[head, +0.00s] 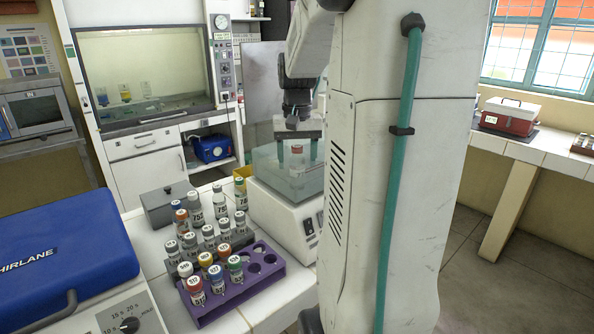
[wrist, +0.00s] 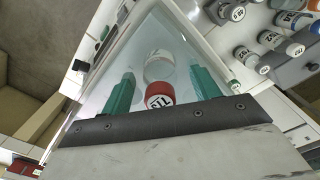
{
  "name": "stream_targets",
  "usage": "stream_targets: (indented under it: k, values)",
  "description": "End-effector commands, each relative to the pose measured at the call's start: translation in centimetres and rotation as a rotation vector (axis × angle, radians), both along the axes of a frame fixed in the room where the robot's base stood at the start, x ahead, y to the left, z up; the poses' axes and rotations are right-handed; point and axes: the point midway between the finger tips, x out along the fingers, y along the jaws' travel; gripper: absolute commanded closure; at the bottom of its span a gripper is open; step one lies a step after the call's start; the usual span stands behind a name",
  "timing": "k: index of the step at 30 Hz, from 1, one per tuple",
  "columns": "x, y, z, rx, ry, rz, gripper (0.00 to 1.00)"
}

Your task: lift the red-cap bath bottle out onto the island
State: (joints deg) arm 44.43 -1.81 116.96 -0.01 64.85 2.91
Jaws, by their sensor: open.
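The red-cap bath bottle (head: 297,161) stands in the clear-walled water bath (head: 262,171) on the island (head: 149,246). Its red cap (wrist: 159,95) also shows in the wrist view, with a pale round glass shape just beyond it. I cannot tell if that shape is the bottle's own body or another thing. My gripper (head: 297,154) points down into the bath, open, with one teal finger on each side of the bottle. In the wrist view my gripper (wrist: 163,90) shows gaps between both fingers and the cap. The bottle's lower part is blurred by the bath wall.
A purple rack (head: 237,294) of capped bottles stands left of the bath, with a grey rack (head: 217,249) of more bottles behind it. A grey box (head: 168,206) and a blue case (head: 62,262) stand further left. Bare white island top shows around the racks.

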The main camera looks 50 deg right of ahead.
Motion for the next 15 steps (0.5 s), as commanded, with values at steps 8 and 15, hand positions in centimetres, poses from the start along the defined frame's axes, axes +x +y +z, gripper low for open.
stream_targets:
  k: [8,15]
  values:
    - [-0.01,0.01,0.04,0.0,0.0,0.0,0.88]
    - [-0.01,0.01,0.08,0.0,0.0,0.0,0.88]
